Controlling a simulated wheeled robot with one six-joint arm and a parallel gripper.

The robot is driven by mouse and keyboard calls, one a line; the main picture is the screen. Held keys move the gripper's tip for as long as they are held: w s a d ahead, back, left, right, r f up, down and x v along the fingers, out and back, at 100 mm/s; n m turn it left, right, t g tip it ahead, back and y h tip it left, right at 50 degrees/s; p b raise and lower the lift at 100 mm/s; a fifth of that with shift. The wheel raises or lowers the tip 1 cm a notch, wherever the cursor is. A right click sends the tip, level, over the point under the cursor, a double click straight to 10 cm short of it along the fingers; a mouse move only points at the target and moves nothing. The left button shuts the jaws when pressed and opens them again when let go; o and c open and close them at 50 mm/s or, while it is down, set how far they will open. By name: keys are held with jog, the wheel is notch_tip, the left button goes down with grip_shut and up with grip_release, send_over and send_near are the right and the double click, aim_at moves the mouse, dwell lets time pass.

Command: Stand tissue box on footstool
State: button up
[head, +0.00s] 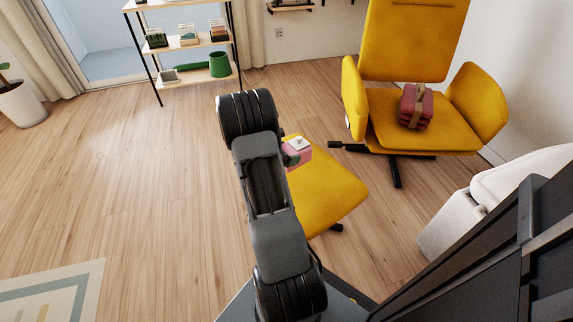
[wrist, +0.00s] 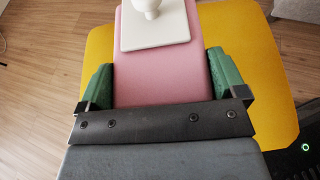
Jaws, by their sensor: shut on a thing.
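The tissue box (head: 303,157) is pink with a white top piece. It shows large in the wrist view (wrist: 160,72), where the white piece has a rounded knob. My gripper (wrist: 162,80) is shut on it, with a green pad against each side. In the head view my gripper (head: 291,159) is mostly hidden behind my arm. The yellow footstool (head: 325,195) is below the box and fills much of the wrist view (wrist: 265,100) around it. The box looks upright over the footstool top. I cannot tell whether its base touches the footstool.
A yellow armchair (head: 425,48) holds a strapped dark red bundle (head: 416,106). A shelf unit (head: 190,48) with green items stands at the back. The left floor is clear.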

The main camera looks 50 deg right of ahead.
jog(key=shift+w+d+f+b, duration=0.2)
jog(key=shift+w+d+f, duration=0.15)
jog(key=shift+f, duration=0.2)
jog(key=shift+w+d+f+b, duration=0.25)
jog(key=shift+d+f, duration=0.15)
jog(key=shift+f, duration=0.2)
jog(key=shift+w+d+f+b, duration=0.2)
jog(key=shift+w+d+f, duration=0.15)
jog(key=shift+f, duration=0.2)
jog(key=shift+w+d+f+b, duration=0.1)
jog(key=shift+f+b, duration=0.9)
jog(key=shift+f, duration=0.6)
jog(key=shift+f, duration=0.2)
jog(key=o, duration=0.8)
